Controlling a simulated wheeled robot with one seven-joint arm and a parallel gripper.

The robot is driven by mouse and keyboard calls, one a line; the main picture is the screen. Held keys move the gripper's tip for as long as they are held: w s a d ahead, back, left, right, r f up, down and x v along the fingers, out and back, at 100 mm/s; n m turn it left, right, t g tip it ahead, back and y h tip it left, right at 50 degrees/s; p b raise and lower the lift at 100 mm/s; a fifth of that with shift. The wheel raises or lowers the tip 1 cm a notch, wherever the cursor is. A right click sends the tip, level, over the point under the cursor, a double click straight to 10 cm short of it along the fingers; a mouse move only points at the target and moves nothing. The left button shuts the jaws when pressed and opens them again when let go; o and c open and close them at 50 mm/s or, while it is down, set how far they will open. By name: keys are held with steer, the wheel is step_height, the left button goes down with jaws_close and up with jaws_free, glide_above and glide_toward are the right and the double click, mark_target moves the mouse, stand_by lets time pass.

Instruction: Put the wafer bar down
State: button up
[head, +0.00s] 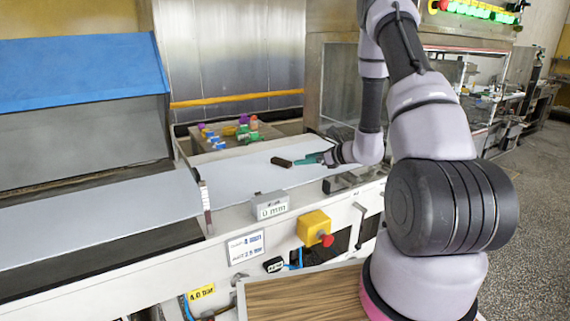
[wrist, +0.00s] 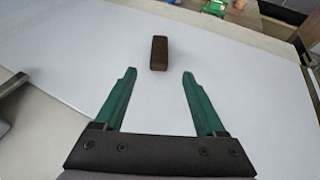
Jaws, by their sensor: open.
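The wafer bar (wrist: 159,53) is a dark brown block lying on the pale belt (wrist: 80,60). In the head view the wafer bar (head: 281,161) lies on the belt (head: 240,170), just left of my fingertips. My gripper (wrist: 159,72) has green fingers spread apart with nothing between them. In the wrist view the bar is just beyond the fingertips, roughly centred between them, with a gap to it. In the head view my gripper (head: 298,160) is low over the belt, and its fingers point left towards the bar.
A grey display box (head: 270,205) and a yellow box with a red button (head: 314,228) stand along the near edge. Several coloured fittings (head: 230,133) are behind the belt. A clear-panelled housing (head: 338,92) stands behind my arm. The belt to the left is bare.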

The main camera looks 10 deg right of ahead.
mark_target(287, 162)
steer(key=x, duration=0.8)
steer(key=shift+w+a+f, duration=0.2)
steer(key=shift+w+a, duration=0.05)
steer(key=c, duration=1.1)
